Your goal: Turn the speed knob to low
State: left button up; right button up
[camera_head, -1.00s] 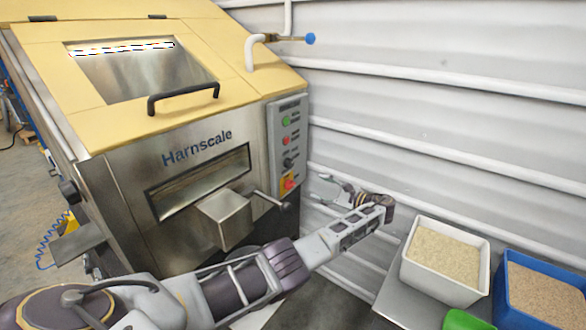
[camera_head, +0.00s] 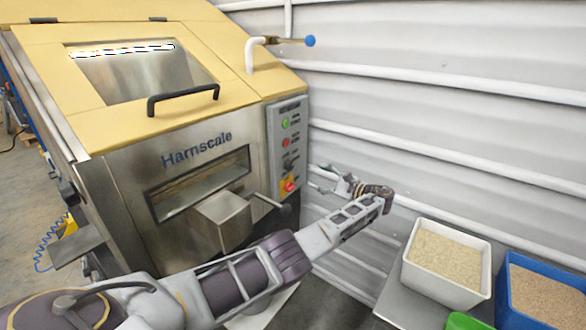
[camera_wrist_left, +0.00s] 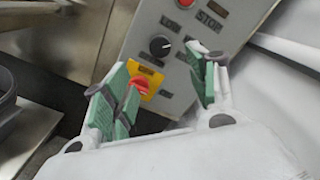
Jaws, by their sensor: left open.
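The hopper machine (camera_head: 200,150) carries a grey control panel (camera_head: 279,115) at its right front corner. A black round knob (camera_head: 290,165) sits low on the panel, below a green and a red button. In the left wrist view the knob (camera_wrist_left: 160,45) has a pale pointer mark; its setting is too small to read. My left gripper (camera_head: 318,178) is just right of the panel. In the wrist view my left gripper (camera_wrist_left: 160,78) is open and empty, its green-padded fingers spread in front of the panel, apart from the knob. My right gripper is out of view.
A red switch on a yellow plate (camera_wrist_left: 142,84) sits below the knob, partly behind a finger. A crank handle (camera_head: 262,197) juts from the machine's front. A ribbed wall (camera_head: 430,110) stands close behind. A white bin (camera_head: 445,265) and blue bin (camera_head: 545,290) are right.

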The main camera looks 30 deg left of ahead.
aim_at(291, 166)
pick_arm(q)
jog(key=a, duration=0.7)
jog(key=a+b, duration=0.1)
jog(key=a, duration=0.2)
jog(key=shift+w+a, duration=0.5)
jog(key=shift+a, duration=0.7)
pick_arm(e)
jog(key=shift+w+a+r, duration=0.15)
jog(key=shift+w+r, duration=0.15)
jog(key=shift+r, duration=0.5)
pick_arm(q)
jog(key=c, duration=1)
jog(key=shift+c, duration=0.2)
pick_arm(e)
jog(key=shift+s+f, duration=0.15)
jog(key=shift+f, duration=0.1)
